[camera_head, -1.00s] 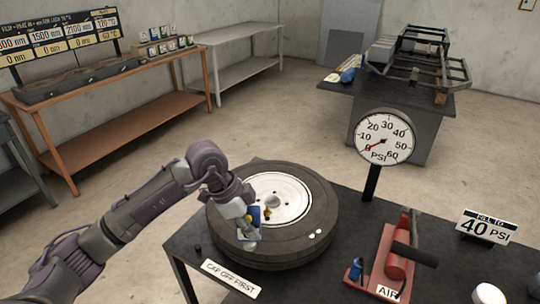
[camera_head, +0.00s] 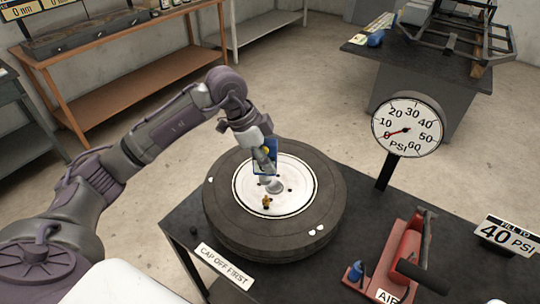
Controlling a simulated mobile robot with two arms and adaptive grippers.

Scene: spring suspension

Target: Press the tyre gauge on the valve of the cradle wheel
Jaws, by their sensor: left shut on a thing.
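The cradle wheel (camera_head: 225,222) lies flat on the dark table, a black tyre around a pale rim. A small brass valve (camera_head: 267,203) stands on the front part of the rim. My left gripper (camera_head: 266,168) is above the rim, behind the valve and apart from it. It is shut on a small blue thing (camera_head: 261,170), which looks like the tyre gauge; the fingers partly hide it. The big PSI dial (camera_head: 407,122) stands behind the wheel to the right, its red needle at about 0. My right gripper is not in view.
A "CAP OFF FIRST" sign (camera_head: 223,266) lies at the table's front left, a small black piece (camera_head: 194,230) beside it. A red air tool (camera_head: 402,258) and a "40 PSI" sign (camera_head: 505,235) are at the right. An orange-brown bench (camera_head: 130,70) stands behind.

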